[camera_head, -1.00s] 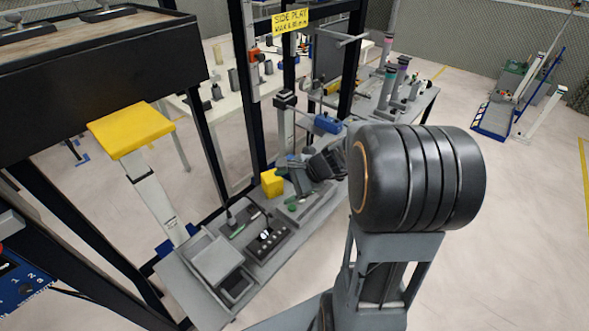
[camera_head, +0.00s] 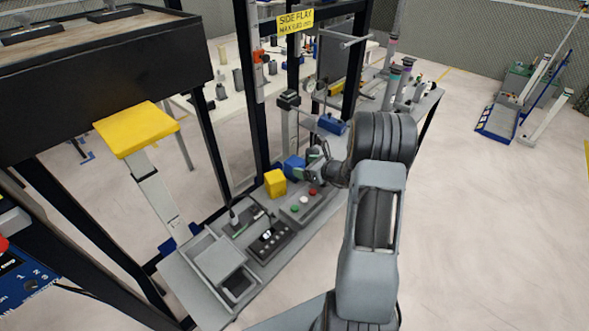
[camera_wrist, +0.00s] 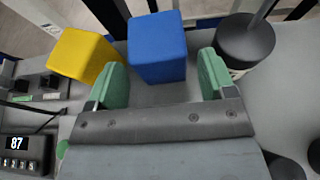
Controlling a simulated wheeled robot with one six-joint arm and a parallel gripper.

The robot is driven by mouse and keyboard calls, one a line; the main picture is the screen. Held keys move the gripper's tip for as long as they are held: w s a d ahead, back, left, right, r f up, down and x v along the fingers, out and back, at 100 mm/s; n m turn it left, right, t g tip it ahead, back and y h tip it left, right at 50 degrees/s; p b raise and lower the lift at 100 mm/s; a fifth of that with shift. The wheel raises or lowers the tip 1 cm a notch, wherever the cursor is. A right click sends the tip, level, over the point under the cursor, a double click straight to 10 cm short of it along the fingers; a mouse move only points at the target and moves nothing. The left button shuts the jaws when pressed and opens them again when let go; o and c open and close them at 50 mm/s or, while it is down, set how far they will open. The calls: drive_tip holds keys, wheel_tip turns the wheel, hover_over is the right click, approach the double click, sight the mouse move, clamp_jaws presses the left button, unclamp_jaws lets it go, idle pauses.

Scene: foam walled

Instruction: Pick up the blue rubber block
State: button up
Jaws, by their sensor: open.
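The blue rubber block (camera_wrist: 157,48) is a plain cube on the grey bench. In the wrist view it lies ahead of and between the two green fingertips of my gripper (camera_wrist: 163,82), nearer the left one. My gripper is open and holds nothing. In the head view the blue block (camera_head: 294,167) shows just left of my gripper (camera_head: 318,160), which is partly hidden by my own wrist.
A yellow block (camera_wrist: 84,55) sits close left of the blue one, beside the left finger. A dark round base (camera_wrist: 245,41) with a post stands on the right. A control box (camera_head: 301,203) with buttons, a display box (camera_head: 269,241) and a grey tray (camera_head: 215,254) share the bench.

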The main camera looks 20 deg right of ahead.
sight(294, 165)
drive_tip(key=shift+p+x, duration=0.55)
drive_tip(key=shift+x, duration=2.25)
drive_tip(key=shift+a, duration=0.1)
drive_tip(key=c, duration=0.8)
